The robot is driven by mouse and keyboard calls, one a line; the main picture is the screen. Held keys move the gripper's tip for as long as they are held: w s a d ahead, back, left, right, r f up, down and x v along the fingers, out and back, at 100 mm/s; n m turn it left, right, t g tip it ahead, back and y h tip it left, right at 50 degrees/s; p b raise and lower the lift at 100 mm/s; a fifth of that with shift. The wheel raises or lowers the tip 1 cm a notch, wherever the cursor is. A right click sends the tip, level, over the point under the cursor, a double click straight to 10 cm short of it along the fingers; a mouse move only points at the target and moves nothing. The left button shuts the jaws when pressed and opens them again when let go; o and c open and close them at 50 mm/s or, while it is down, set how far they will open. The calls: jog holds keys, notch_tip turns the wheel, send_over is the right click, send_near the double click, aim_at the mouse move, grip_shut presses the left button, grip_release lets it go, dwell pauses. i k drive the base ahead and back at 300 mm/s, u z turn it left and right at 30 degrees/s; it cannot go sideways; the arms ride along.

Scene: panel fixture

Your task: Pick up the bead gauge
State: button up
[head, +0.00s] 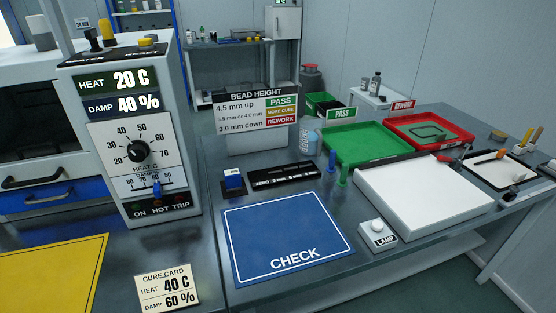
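I cannot tell for sure which thing is the bead gauge. A small blue block with a light top (233,179) stands on a dark pad, left of a black strip (284,176) with white lettering that begins "ZERO". Both lie behind the blue CHECK mat (288,235), in front of the BEAD HEIGHT sign (254,108). A pale blue tag-like piece (310,142) stands right of the sign. My gripper is not in view.
An oven control panel (138,142) stands at left, with a yellow mat (45,275) and cure card (167,288) before it. Green (398,151) and red (452,137) trays, a white panel (425,195) and a lamp button (377,226) are at right. The CHECK mat is bare.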

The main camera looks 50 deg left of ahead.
aim_at(232, 176)
jog(key=i, duration=0.8)
jog(key=u, duration=3.2)
jog(key=i, duration=0.5)
